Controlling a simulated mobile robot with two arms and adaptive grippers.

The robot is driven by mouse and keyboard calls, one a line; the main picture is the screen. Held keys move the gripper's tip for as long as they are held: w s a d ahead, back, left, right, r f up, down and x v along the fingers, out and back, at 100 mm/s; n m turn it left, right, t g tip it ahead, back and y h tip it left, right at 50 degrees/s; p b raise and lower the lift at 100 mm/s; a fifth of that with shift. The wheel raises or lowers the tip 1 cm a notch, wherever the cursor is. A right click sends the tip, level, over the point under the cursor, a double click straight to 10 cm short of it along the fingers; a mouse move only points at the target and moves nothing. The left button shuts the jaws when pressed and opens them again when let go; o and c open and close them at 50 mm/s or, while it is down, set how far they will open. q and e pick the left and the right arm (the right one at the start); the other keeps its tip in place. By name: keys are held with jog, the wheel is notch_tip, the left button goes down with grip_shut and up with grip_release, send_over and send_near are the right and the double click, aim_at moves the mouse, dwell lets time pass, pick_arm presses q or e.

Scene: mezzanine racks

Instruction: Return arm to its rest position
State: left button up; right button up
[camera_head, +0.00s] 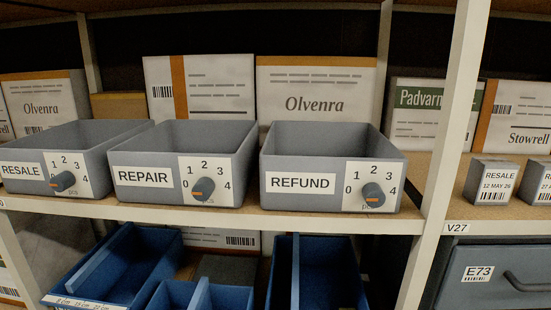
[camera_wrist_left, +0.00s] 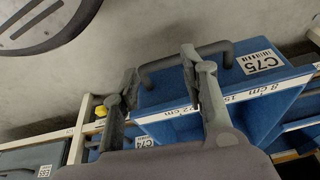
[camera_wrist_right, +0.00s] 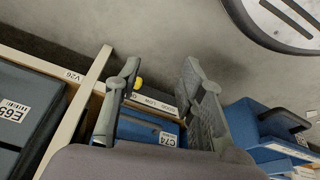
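Neither arm shows in the head view. In the left wrist view my left gripper (camera_wrist_left: 158,64) is open, its two fingers spread apart with nothing held between them. A blue bin (camera_wrist_left: 262,112) with a grey handle and label C75 lies beyond the fingers; I cannot tell how far off it is. In the right wrist view my right gripper (camera_wrist_right: 161,63) is also open and empty. A blue bin labelled C74 (camera_wrist_right: 143,131) shows beyond and between its fingers.
Grey bins marked RESALE (camera_head: 93,144), REPAIR (camera_head: 236,158) and REFUND (camera_head: 331,138) stand on the shelf, each with a dial. Boxes stand behind them. Blue bins (camera_head: 327,272) sit below. A white post (camera_head: 457,120) rises at right.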

pick_arm(q)
notch_tip(320, 180, down, 10)
jog(key=s+g+p, duration=0.1)
jog(key=s+p, duration=0.2)
jog(key=p, duration=1.6)
pick_arm(e)
notch_tip(320, 180, down, 10)
jog(key=s+g, duration=0.1)
jog(key=s, duration=0.2)
pick_arm(q)
jog(key=s+a+g+p, duration=0.1)
jog(key=s+a+p, duration=0.2)
jog(key=s+p, duration=0.9)
jog(key=s, duration=0.3)
jog(key=shift+f, duration=0.3)
pick_arm(e)
jog(key=s+d+g, duration=0.1)
jog(key=s+d, duration=0.2)
jog(key=s, duration=1.2)
jog(key=shift+f, duration=0.3)
jog(key=shift+s, duration=0.1)
jog(key=shift+a+n, duration=0.1)
jog(key=shift+n, duration=0.2)
